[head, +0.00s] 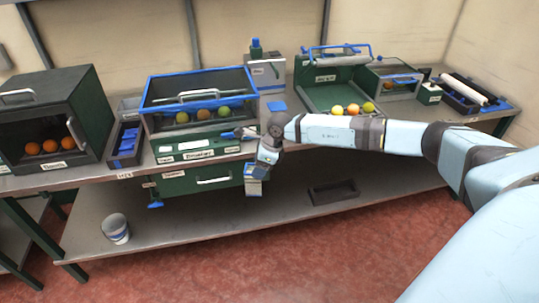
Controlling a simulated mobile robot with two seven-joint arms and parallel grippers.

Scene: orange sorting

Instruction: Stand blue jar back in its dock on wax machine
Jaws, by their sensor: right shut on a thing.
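My right gripper (256,172) hangs in front of the bench's front edge, to the right of a green drawer. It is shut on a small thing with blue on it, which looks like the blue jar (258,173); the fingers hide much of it. The pale wax machine (265,74) stands at the back of the bench, with a blue part on top. A flat blue square (277,106) lies in front of it. I cannot make out the dock clearly. My left gripper is not in view.
A blue-rimmed bin (200,82) with oranges stands left of the wax machine. A green open tray (335,90) with fruit stands right. A dark cabinet (60,110) is far left. The lower shelf holds a white bucket (116,228) and a dark tray (333,192).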

